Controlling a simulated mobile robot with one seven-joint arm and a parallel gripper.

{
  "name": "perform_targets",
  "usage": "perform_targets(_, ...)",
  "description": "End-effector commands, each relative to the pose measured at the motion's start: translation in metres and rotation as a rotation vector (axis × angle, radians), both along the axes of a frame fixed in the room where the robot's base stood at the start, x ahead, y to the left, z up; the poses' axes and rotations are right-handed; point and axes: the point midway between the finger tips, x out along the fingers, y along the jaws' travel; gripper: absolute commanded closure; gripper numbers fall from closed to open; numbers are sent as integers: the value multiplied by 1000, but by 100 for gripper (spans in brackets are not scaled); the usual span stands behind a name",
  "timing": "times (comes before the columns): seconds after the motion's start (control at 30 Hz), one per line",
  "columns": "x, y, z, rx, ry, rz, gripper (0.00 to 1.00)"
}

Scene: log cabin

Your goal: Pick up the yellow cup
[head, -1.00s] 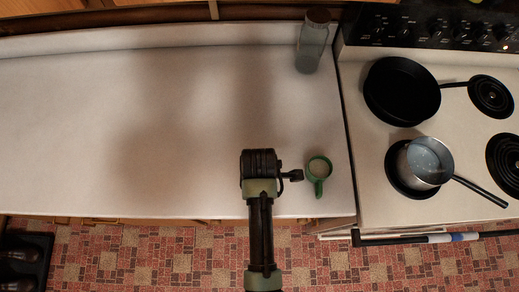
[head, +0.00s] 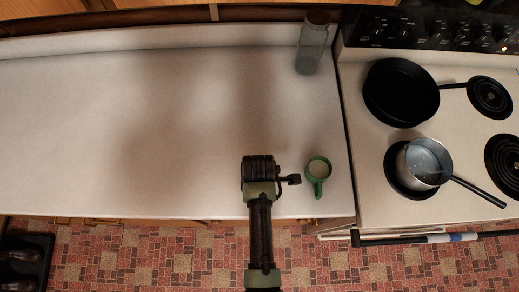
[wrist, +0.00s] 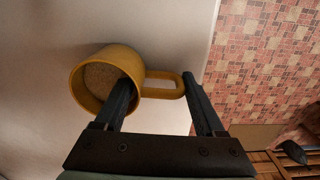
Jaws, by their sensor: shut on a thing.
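The yellow cup (wrist: 128,62) shows in the wrist view, at upper left, its mouth toward the camera and a pale brownish fill or inner bottom visible. Its handle points right. My gripper (wrist: 159,84) is shut on the cup at the handle side, one finger overlapping the cup's mouth and the other at the handle's outer end. I cannot tell whether the first finger is inside the cup, or whether the cup touches the counter. In the head view my wrist (head: 258,170) is above the counter's front edge, and the yellow cup and fingertips are hidden.
A green cup (head: 318,169) stands on the white counter (head: 120,120) just right of my wrist. A grey bottle (head: 311,48) is at the back. The stove at right holds a black pan (head: 400,92) and a steel saucepan (head: 424,162). The counter's left is clear.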

Motion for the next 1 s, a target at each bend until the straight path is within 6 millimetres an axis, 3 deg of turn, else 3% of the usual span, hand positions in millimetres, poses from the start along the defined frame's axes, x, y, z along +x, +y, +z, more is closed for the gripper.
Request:
perform_targets(0.07,-1,0,-1,0,2,0,100)
perform_targets(0.43,0,0,8,0,-1,0,100)
perform_targets(1.0,1,0,95,1,-2,-1,100)
